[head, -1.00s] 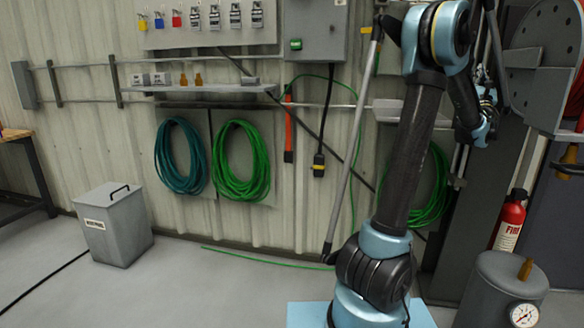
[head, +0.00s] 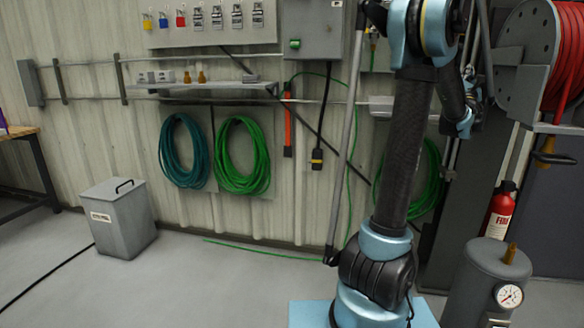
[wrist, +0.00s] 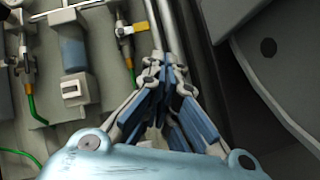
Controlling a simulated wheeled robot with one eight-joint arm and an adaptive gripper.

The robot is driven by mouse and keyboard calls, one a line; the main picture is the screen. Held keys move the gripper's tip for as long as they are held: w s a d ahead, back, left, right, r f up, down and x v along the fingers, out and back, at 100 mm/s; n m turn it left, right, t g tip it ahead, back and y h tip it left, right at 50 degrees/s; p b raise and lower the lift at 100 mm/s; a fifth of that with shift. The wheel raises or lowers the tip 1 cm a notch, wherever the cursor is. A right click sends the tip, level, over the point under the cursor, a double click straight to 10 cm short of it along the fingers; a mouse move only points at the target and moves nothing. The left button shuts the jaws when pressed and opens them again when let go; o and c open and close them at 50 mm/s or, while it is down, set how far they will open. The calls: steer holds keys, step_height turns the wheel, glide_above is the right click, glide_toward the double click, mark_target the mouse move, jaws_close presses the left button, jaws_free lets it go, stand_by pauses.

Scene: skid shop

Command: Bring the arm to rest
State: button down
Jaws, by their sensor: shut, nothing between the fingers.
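My gripper (wrist: 165,72) shows in the wrist view with its fingers drawn together and nothing between them. Grey pipes run just beyond the fingertips, and a yellow-handled valve (wrist: 131,30) is a little to their left. In the head view my arm stands raised at right of centre, bent at the top and folding down on the right. My gripper cannot be made out clearly there.
A red hose reel (head: 560,60) is at upper right of the head view, close to my arm. A fire extinguisher (head: 499,212) and a grey tank with a gauge (head: 487,275) stand below it. A grey bin (head: 120,220) stands left.

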steer(key=s+a+f+m+g+y, duration=0.25)
steer(key=a+f+m, duration=0.25)
steer(key=a+f, duration=0.3)
steer(key=s+a+f+m+g+y, duration=0.1)
steer(key=s+a+f+m+g, duration=0.25)
steer(key=a+f+m, duration=0.45)
steer(key=s+a+f+m+g+y, duration=0.25)
steer(key=a+f+g, duration=0.2)
steer(key=a, duration=0.65)
steer(key=s+a+f+m+g+y, duration=0.1)
steer(key=s+a+f+m+g, duration=0.2)
steer(key=s+a+f, duration=0.4)
steer(key=s+a+f+m+g+y, duration=0.2)
steer(key=s+a+f, duration=0.5)
steer(key=s, duration=0.6)
steer(key=s+a+f+m+g+y, duration=0.2)
steer(key=s+a+f+m+g, duration=0.2)
steer(key=s+f, duration=0.6)
steer(key=a+f, duration=0.1)
steer(key=a, duration=0.1)
steer(key=shift+a+g, duration=0.35)
steer(key=shift+a, duration=0.05)
steer(key=shift+s, duration=0.1)
steer(key=shift+w+f, duration=0.2)
steer(key=shift+w, duration=0.25)
